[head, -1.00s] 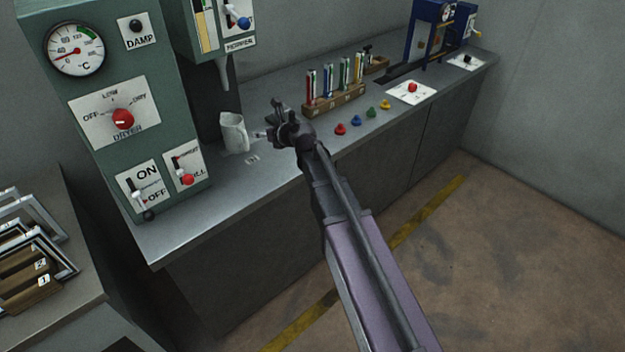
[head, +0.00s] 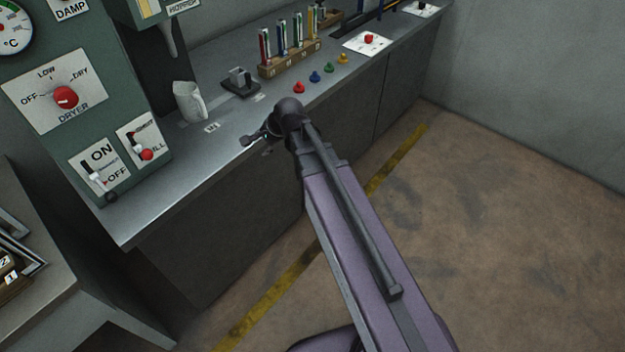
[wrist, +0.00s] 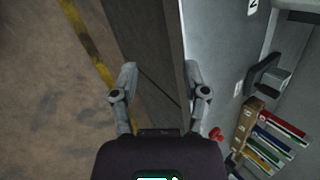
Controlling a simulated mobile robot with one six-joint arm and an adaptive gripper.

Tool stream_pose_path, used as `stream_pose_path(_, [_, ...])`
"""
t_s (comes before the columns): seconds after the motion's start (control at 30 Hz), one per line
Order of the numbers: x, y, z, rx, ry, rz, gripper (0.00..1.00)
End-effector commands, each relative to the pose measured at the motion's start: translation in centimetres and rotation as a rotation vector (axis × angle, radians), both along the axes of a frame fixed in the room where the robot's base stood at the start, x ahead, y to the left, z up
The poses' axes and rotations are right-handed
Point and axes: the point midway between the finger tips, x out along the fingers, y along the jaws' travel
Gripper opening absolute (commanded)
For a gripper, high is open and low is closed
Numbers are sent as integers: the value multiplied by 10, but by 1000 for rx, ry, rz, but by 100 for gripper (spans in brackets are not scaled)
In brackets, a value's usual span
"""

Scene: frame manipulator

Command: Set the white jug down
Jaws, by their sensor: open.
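The white jug (head: 189,101) stands upright on the grey counter (head: 160,205), below the hopper spout and beside the green dryer panel. My gripper (head: 254,141) is at the counter's front edge, to the right of the jug and apart from it. In the wrist view my gripper (wrist: 158,82) has its two fingers spread with nothing between them. The counter edge and cabinet front lie beyond the fingers there. The jug does not show in the wrist view.
A dark stand (head: 240,82) sits right of the jug. A wooden rack (head: 290,60) holds several coloured tubes, with several coloured knobs (head: 314,76) in front. The dryer panel (head: 70,100) bounds the counter's left. The floor (head: 460,220) in front is clear.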

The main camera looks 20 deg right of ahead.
Motion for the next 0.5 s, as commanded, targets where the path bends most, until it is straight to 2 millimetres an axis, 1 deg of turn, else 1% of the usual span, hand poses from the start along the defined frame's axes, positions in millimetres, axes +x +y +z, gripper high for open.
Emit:
stream_pose_path(0.03, [-13,-9,-4,-59,-3,68,59])
stream_pose_path(0.3, [-69,-52,-22,-348,14,476,59])
stream_pose_path(0.5, [-111,-84,-29,-505,65,780,59])
